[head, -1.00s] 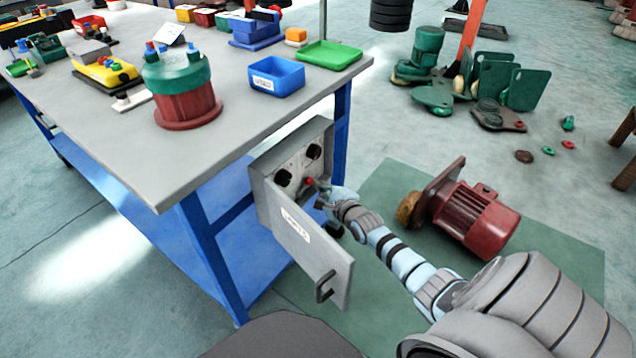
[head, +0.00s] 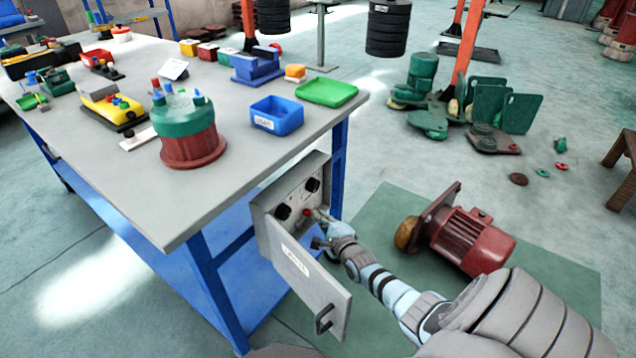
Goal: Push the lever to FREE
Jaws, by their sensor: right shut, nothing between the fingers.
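A grey control box (head: 266,208) hangs at the table's side, with its door (head: 305,284) swung open toward me. Its panel carries two black knobs (head: 283,211) and a small red part (head: 308,213), which looks like the lever. My right gripper (head: 321,217) is shut and empty at the panel, just right of the red part. I cannot tell whether they touch. The fingers partly cover the panel there, and its markings are too small to read. My left gripper is out of view.
The grey workbench (head: 235,180) holds a green-and-red motor part (head: 188,135), a blue bin (head: 277,116) and a green tray (head: 327,92). The open door has a black handle (head: 323,319).

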